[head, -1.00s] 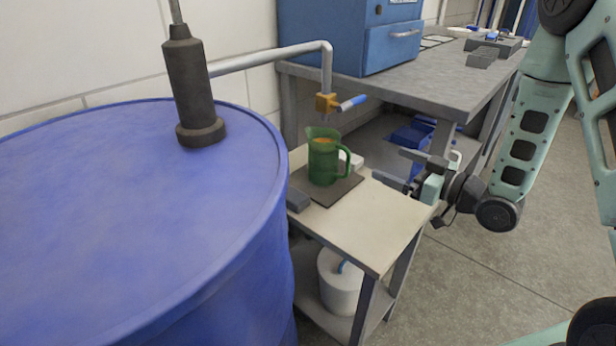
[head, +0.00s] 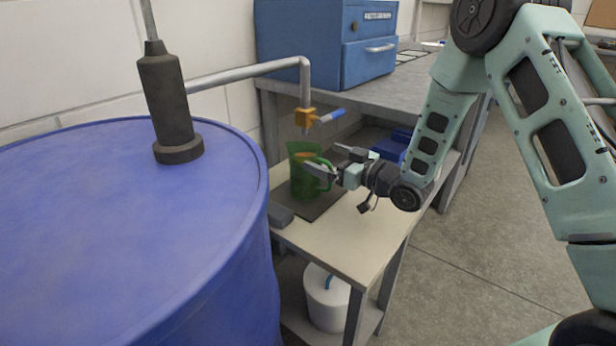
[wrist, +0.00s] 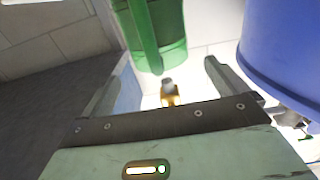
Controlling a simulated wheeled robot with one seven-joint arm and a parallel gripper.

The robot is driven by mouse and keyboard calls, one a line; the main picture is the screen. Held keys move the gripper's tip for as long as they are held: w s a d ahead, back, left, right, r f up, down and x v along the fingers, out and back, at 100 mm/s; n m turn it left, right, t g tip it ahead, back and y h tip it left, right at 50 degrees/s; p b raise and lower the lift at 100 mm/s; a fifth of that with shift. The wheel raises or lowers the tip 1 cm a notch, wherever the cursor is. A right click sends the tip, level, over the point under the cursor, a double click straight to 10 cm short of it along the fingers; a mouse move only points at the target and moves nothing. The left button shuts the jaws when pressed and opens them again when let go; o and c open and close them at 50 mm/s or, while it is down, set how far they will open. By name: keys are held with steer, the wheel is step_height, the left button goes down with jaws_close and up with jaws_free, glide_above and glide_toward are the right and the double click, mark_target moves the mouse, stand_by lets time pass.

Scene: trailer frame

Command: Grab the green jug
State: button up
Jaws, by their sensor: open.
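The green jug (head: 299,186) stands upright on a dark mat (head: 327,203) on the small table, with something orange showing inside it. Its handle faces right, toward my gripper (head: 331,160). My gripper is open, with its fingers at the handle side of the jug; one finger overlaps the handle in the head view. In the wrist view the jug (wrist: 170,25) is at the top, and its handle lies between the lines of the two spread fingers (wrist: 166,64). I cannot tell whether a finger touches it.
An orange tap with a blue lever (head: 308,118) hangs from a pipe just above the jug. A large blue drum (head: 120,220) stands close on the left. A grey workbench (head: 415,95) carries a blue cabinet (head: 330,45) behind. The small table's front top (head: 345,250) is clear.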

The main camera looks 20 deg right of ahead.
mark_target(319, 155)
steer(key=shift+x, duration=2)
steer(key=c, duration=2.1)
